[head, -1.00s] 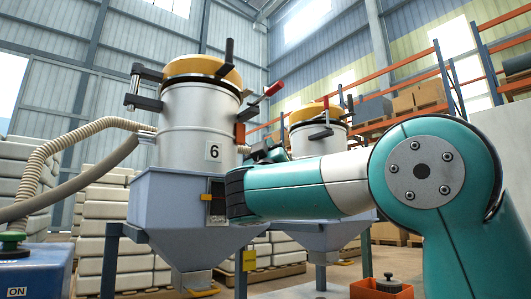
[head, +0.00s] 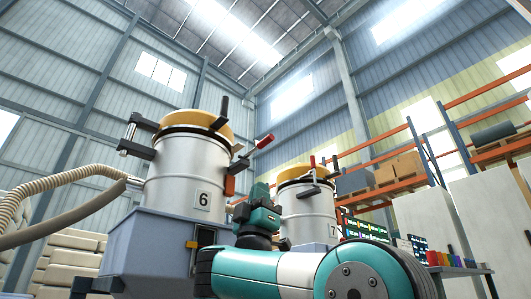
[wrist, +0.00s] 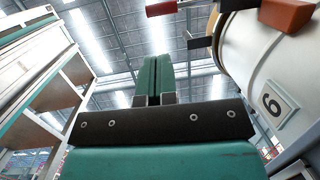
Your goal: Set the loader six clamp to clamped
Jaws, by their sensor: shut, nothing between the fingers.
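Loader six (head: 180,178) is a silver drum with a yellow lid (head: 196,121) and a "6" label, left of centre in the head view. Its drum also fills the right of the wrist view (wrist: 250,65). The clamp's red-tipped handle (head: 265,140) sticks out up and to the right from the drum's right side, above a reddish-brown block (head: 229,185). In the wrist view the red grip (wrist: 160,8) is at the top edge. My gripper (head: 261,190) points up, right of the drum and below the handle, apart from it. Its fingers (wrist: 154,62) are closed together and empty.
Loader seven (head: 307,215) stands close behind my gripper on the right. Orange shelving (head: 420,150) and a table with coloured items (head: 455,268) are at the far right. Space above my gripper is open.

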